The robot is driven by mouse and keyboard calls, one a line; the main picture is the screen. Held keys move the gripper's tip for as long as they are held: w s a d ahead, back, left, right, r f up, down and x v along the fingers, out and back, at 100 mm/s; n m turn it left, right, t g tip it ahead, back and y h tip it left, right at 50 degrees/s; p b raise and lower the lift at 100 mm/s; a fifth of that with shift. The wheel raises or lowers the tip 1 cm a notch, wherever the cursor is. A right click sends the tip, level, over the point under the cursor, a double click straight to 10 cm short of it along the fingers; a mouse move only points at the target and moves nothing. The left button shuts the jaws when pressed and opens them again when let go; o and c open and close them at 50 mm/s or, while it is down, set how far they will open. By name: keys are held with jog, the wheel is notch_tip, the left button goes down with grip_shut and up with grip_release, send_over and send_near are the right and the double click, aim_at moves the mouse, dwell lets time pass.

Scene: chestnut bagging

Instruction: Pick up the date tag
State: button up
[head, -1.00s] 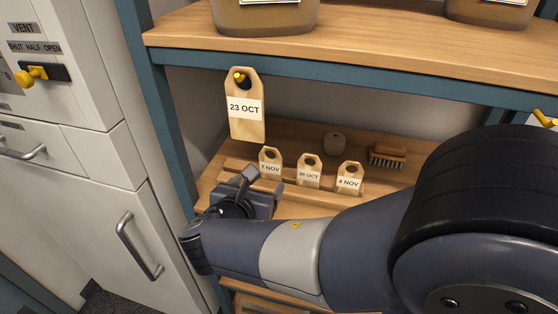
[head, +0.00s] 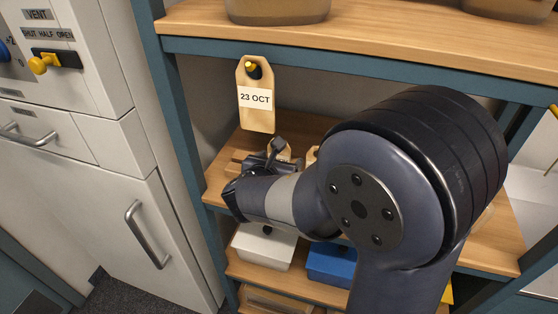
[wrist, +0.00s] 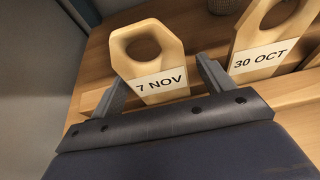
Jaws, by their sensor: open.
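My gripper (wrist: 162,84) is open, with its two fingers on either side of the wooden 7 NOV tag (wrist: 148,62) in the wrist view. The tag has a large hole at its top and stands in a wooden rack; I cannot tell whether a finger touches it. The 30 OCT tag (wrist: 268,45) stands to its right. In the head view my gripper (head: 270,156) is at the rack, largely covering the 7 NOV tag. A larger 23 OCT tag (head: 256,112) hangs from a yellow peg above. The 4 NOV tag is hidden behind my arm.
The teal shelf edge (head: 350,66) runs above the rack. A white box (head: 263,248) and a blue box (head: 331,264) sit on the shelf below. A grey-white cabinet with handles (head: 100,170) stands close on the left.

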jog(key=shift+c, duration=0.3)
jog(key=c, duration=0.9)
jog(key=shift+r, duration=0.55)
notch_tip(320, 180, up, 3)
jog(key=shift+f+p, duration=0.2)
jog(key=shift+p, duration=0.2)
jog(key=shift+s+a+f+b, duration=0.15)
jog(key=shift+s+a, duration=1)
jog(key=shift+s, duration=1.6)
jog(key=shift+s+a+r+b, duration=0.15)
jog(key=shift+s+a, duration=0.95)
jog(key=shift+s, duration=1.7)
jog(key=shift+s+a+f+b, duration=0.15)
jog(key=shift+s+a, duration=1)
jog(key=shift+s, duration=1.6)
